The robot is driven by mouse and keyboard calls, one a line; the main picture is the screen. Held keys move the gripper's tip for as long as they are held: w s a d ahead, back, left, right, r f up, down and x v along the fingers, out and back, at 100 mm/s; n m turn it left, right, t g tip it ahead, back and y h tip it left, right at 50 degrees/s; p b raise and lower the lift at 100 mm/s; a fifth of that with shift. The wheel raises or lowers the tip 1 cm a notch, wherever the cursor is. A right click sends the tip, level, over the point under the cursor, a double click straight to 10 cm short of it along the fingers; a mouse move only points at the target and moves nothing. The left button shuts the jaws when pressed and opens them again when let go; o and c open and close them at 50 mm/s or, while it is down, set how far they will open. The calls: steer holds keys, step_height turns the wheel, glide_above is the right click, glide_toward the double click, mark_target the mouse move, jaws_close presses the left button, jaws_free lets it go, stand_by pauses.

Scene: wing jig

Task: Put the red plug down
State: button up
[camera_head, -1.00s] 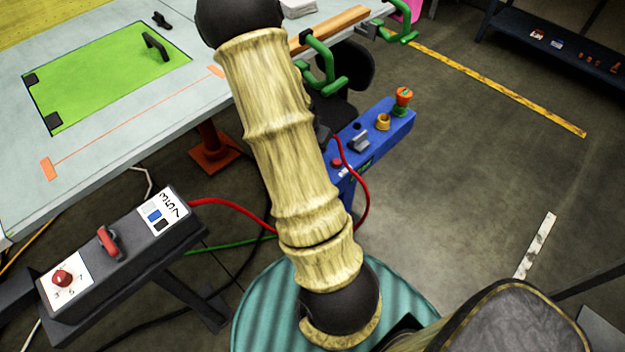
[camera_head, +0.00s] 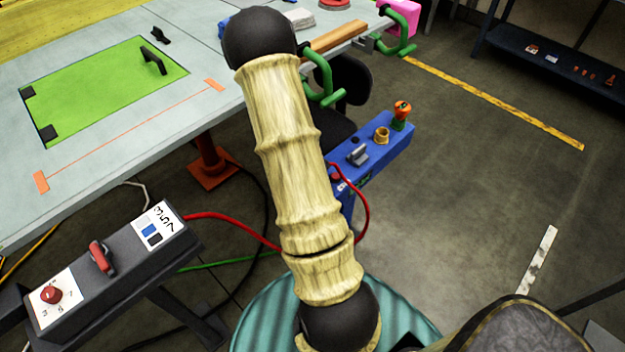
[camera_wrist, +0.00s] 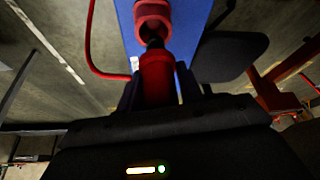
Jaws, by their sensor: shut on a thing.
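The red plug (camera_wrist: 157,78) is between the two dark fingers of my gripper (camera_wrist: 158,88) in the wrist view, and they are shut on it. Its black tip points up the picture at a red ring-shaped socket (camera_wrist: 152,14) on a blue surface. The tip overlaps the socket's lower edge; I cannot tell whether it touches or is inside. In the head view my arm hides the gripper and the plug. The blue box (camera_head: 385,150) there carries a grey lever, a yellow ring and an orange-red knob.
A red cable (camera_head: 366,205) loops beside the blue box. A grey control box (camera_head: 125,262) with a red switch stands at lower left. The table (camera_head: 120,160) with a green panel is at upper left, with green clamps (camera_head: 325,85) at its edge. Floor on the right is open.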

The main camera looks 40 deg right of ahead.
step_height(320, 180, down, 3)
steer(key=shift+f, duration=0.2)
steer(key=shift+f+b, duration=0.3)
steer(key=shift+b, duration=0.2)
steer(key=shift+f, duration=0.3)
steer(key=o, duration=1.2)
steer(key=shift+r, duration=0.15)
